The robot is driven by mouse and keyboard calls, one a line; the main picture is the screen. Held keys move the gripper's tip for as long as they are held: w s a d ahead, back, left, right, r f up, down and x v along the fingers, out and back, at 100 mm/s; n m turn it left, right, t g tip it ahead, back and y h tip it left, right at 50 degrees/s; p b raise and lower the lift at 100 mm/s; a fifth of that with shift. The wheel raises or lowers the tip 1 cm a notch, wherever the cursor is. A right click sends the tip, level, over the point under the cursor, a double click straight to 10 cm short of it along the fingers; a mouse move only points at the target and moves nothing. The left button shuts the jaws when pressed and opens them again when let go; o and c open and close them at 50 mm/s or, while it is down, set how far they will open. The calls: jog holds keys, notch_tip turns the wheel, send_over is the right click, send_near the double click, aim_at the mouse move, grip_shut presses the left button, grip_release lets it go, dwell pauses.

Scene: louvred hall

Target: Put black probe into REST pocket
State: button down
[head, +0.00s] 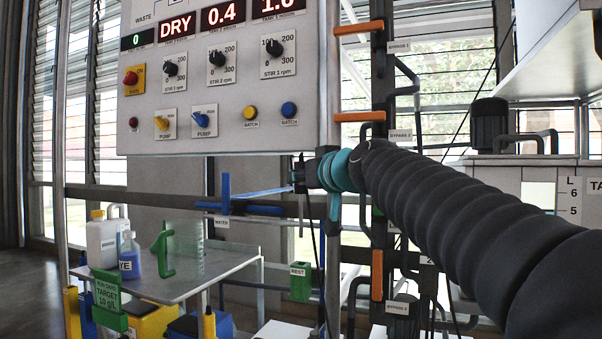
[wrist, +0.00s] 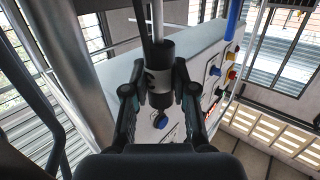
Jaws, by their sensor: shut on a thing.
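My gripper (wrist: 159,88) is shut on the black probe (wrist: 158,62), a dark cylinder with a thin grey rod running from it, seen in the middle of the wrist view. In the head view my gripper (head: 306,174) is at the end of my arm, just below the control panel. A small dark part of the probe (head: 299,172) shows there; the rest cannot be made out. The REST pocket (head: 300,282) is a green block with a white REST label, well below my gripper in the head view. Its opening is hard to make out.
The control panel (head: 225,90) with knobs and displays hangs just above my gripper. A blue WATER fitting (head: 224,205) is to the left. A grey table (head: 190,278) holds bottles and a green stand. Pipes with orange handles (head: 377,275) stand right of the pocket.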

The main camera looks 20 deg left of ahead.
aim_at(301, 235)
jog(key=shift+f+b, duration=1.3)
jog(key=shift+f, duration=0.3)
jog(key=shift+s+f+b, duration=0.15)
jog(key=shift+f+b, duration=0.15)
jog(key=shift+b, duration=0.25)
jog(key=shift+r, duration=0.15)
jog(key=shift+f+b, duration=3.5)
jog(key=shift+b, duration=0.2)
jog(key=shift+f, duration=0.65)
